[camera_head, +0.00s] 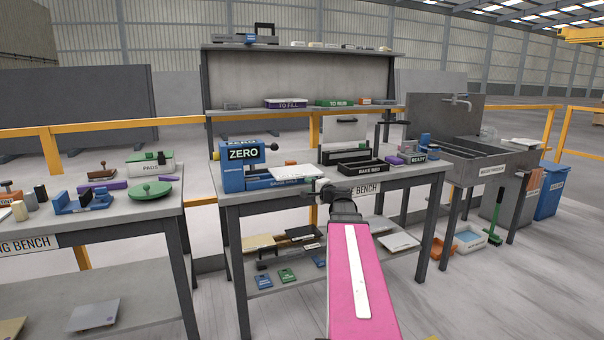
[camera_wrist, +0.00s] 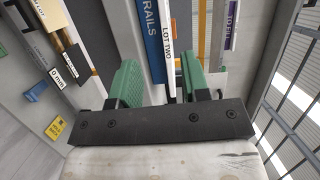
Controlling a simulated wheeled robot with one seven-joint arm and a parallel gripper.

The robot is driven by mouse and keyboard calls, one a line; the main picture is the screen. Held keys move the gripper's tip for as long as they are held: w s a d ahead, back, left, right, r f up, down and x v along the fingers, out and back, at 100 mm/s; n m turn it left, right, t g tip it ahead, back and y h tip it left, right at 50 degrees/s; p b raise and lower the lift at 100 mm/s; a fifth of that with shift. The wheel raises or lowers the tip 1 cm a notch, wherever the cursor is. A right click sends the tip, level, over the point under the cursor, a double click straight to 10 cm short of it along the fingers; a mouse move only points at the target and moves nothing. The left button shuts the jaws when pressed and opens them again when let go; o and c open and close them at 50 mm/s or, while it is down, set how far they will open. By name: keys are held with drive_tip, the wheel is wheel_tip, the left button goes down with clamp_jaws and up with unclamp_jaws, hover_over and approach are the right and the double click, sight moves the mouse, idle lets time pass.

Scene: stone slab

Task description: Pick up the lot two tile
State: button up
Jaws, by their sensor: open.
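The lot two tile is a flat white slab. In the head view the white tile (camera_head: 297,171) lies level on the blue gauge rails (camera_head: 290,183) at the front of the middle bench. In the wrist view the tile's white edge (camera_wrist: 171,62) carries the words LOT TWO, with the blue rails (camera_wrist: 151,40) beside it. My gripper (camera_wrist: 160,82) is open, with green fingers on either side of the line of that edge. It shows small at the tile's front right in the head view (camera_head: 316,186). I cannot tell whether a finger touches the tile.
A blue ZERO block (camera_head: 243,165) stands left of the tile. A black rack marked BAKE RED (camera_head: 360,167) stands to its right. Above is a shelf with a TO FILL tray (camera_head: 286,103). Another bench (camera_head: 80,215) is at the left, and a sink (camera_head: 475,143) at the right.

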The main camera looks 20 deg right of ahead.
sight(297, 177)
drive_tip(key=shift+m+t, duration=0.3)
drive_tip(key=w, duration=0.5)
drive_tip(key=shift+d+r, duration=0.1)
drive_tip(key=shift+r, duration=0.3)
drive_tip(key=shift+f+x, duration=0.15)
drive_tip(key=shift+x, duration=1.3)
drive_tip(key=shift+f+x, duration=0.15)
drive_tip(key=shift+x, duration=1.25)
clamp_jaws()
